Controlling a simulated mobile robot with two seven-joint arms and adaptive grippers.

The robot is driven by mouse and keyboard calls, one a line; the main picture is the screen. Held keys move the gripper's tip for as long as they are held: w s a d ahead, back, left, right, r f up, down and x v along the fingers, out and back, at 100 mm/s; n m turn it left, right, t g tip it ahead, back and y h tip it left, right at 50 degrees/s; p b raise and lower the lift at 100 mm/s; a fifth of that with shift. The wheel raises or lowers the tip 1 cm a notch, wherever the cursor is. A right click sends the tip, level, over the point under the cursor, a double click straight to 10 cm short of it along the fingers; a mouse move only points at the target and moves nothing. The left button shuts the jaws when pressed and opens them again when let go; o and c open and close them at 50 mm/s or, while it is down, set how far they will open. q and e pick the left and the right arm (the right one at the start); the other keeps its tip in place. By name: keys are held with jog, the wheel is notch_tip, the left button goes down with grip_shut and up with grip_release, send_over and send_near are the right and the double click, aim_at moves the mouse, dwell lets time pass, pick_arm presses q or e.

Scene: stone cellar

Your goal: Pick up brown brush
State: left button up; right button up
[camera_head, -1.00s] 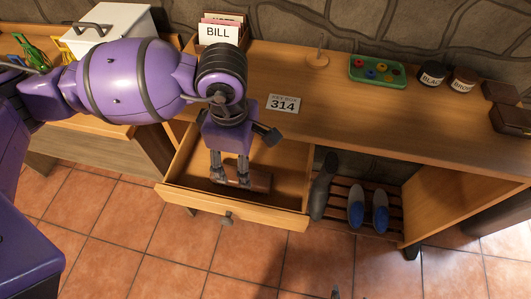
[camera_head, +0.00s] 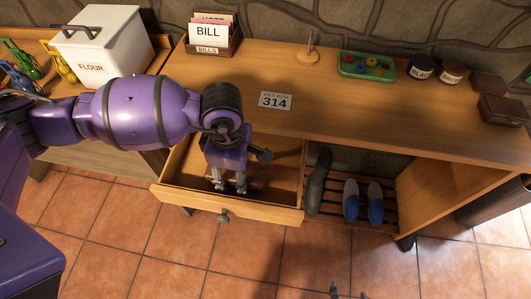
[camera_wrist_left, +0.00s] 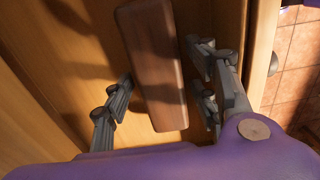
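The brown brush shows in the left wrist view as a long wooden block (camera_wrist_left: 154,62) lying in the open drawer (camera_head: 262,208). My left gripper (camera_head: 229,188) points down into this drawer in the head view. In the left wrist view its fingers (camera_wrist_left: 160,75) are open, one side on each side of the brush, with gaps visible between them and the wood. In the head view the brush is mostly hidden by the gripper and shadow. Small tips, probably of my right gripper (camera_head: 347,293), show at the bottom edge; their opening is unclear.
The drawer walls stand close around the left gripper, under the desk top (camera_head: 345,115). Shoes (camera_head: 351,200) stand on a rack right of the drawer. A flour box (camera_head: 100,45) is at left.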

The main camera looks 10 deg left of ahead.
pick_arm(q)
jog(key=c, duration=1.1)
jog(key=shift+o, duration=0.2)
jog(key=shift+r, duration=0.1)
